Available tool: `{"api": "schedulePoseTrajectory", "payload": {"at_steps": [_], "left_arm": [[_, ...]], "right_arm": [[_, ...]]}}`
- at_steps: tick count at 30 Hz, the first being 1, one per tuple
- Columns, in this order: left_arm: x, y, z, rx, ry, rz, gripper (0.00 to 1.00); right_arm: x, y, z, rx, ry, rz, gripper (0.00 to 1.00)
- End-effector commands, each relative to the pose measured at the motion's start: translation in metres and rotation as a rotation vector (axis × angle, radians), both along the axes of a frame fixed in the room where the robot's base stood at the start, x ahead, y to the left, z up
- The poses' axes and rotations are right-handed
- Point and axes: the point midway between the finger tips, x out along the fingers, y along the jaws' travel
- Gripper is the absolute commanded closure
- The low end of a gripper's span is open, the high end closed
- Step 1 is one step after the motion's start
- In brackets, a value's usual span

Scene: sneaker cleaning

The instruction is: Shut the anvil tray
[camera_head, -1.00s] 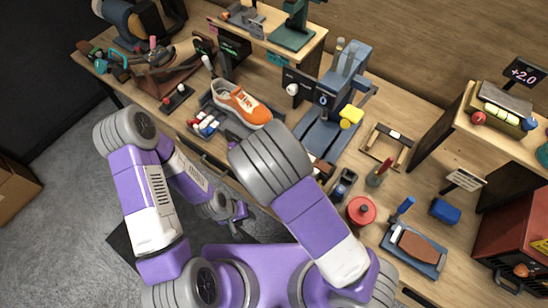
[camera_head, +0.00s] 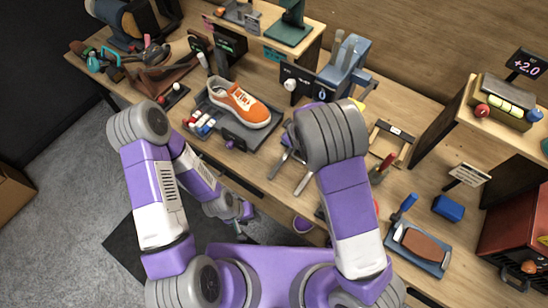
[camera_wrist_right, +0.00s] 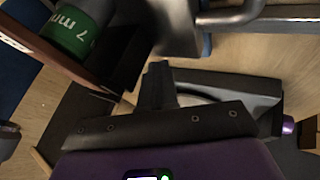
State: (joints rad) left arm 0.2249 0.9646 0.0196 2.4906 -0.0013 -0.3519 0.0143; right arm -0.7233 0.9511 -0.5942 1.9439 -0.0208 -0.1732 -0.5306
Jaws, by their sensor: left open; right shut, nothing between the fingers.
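The blue press (camera_head: 345,68) stands at the back middle of the bench in the head view. My right arm crosses in front of its lower part, and I cannot clearly pick out the anvil tray or tell how far it is open. Two grey bars (camera_head: 304,183) show just left of my right arm. My right gripper is hidden in the head view; in the right wrist view its dark fingers (camera_wrist_right: 158,76) are shut and empty, near a grey metal bar (camera_wrist_right: 235,18). My left gripper (camera_head: 246,212) is open and empty, low in front of the bench edge.
An orange sneaker (camera_head: 240,102) rests on a dark stand left of the press. A wooden frame (camera_head: 390,138), a blue tray with a brown pad (camera_head: 420,246) and a blue block (camera_head: 448,208) lie to the right. A green cylinder (camera_wrist_right: 78,35) shows in the right wrist view.

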Motion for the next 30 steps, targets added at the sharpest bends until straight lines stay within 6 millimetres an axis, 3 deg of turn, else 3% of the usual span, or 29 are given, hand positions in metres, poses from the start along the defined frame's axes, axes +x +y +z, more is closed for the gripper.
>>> {"api": "schedulePoseTrajectory", "payload": {"at_steps": [14,22,30], "left_arm": [[0.0,0.0,-0.001,0.0,0.0,0.0,0.57],[0.0,0.0,0.0,0.0,0.0,0.0,0.57],[0.0,0.0,0.01,0.0,0.0,0.0,0.57]], "right_arm": [[0.004,-0.003,0.001,0.0,-0.003,0.001,1.0],[-0.019,0.021,0.002,-0.003,-0.004,0.01,1.0],[-0.056,0.016,0.054,0.001,-0.006,0.007,1.0]]}}
